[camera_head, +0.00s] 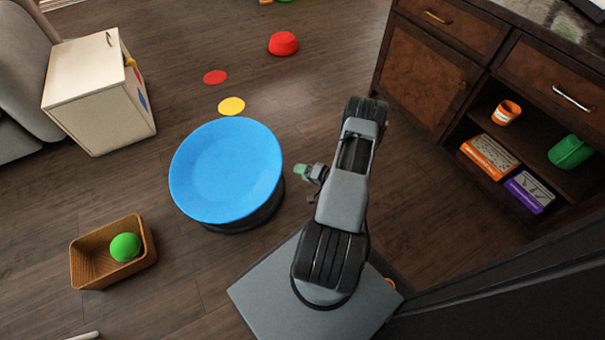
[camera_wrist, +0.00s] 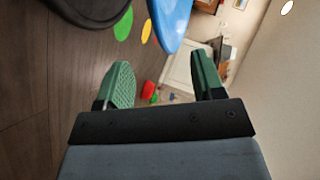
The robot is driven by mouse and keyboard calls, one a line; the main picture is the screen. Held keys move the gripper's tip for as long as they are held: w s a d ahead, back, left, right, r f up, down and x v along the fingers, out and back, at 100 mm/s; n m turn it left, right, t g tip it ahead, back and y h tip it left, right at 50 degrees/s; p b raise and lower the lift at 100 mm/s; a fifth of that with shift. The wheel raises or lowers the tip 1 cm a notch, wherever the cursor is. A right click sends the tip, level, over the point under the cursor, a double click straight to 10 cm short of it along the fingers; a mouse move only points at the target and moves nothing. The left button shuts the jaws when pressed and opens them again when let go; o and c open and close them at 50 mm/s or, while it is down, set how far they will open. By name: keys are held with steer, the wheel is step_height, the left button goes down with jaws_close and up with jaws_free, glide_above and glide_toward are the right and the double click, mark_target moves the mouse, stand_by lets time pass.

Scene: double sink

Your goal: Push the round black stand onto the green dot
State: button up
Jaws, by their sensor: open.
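The round black stand (camera_head: 243,219) stands on the wood floor under a wide blue dish (camera_head: 225,172), and only its lower right side shows past the dish. In the wrist view, part of the stand (camera_wrist: 88,8) shows at the top left, with the blue dish (camera_wrist: 171,20) beside it. The green dot (camera_wrist: 124,24) lies on the floor between the stand and a yellow dot in the wrist view. I do not see the green dot in the head view. My gripper (camera_head: 304,171) is open and empty, just right of the stand and apart from it.
A yellow dot (camera_head: 231,106) and a red dot (camera_head: 215,77) lie beyond the dish. A red bowl (camera_head: 283,43) stands farther back. A wicker basket (camera_head: 88,265) with a green ball (camera_head: 125,247) is at left, below a cream cabinet (camera_head: 90,92). A brown cabinet (camera_head: 428,75) stands right.

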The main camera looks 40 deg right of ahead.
mark_target(280, 168)
steer(key=b+x, duration=0.4)
steer(key=x, duration=0.8)
steer(key=shift+f+b, duration=0.1)
steer(key=shift+b, duration=0.2)
steer(key=shift+x, duration=0.85)
jaws_close()
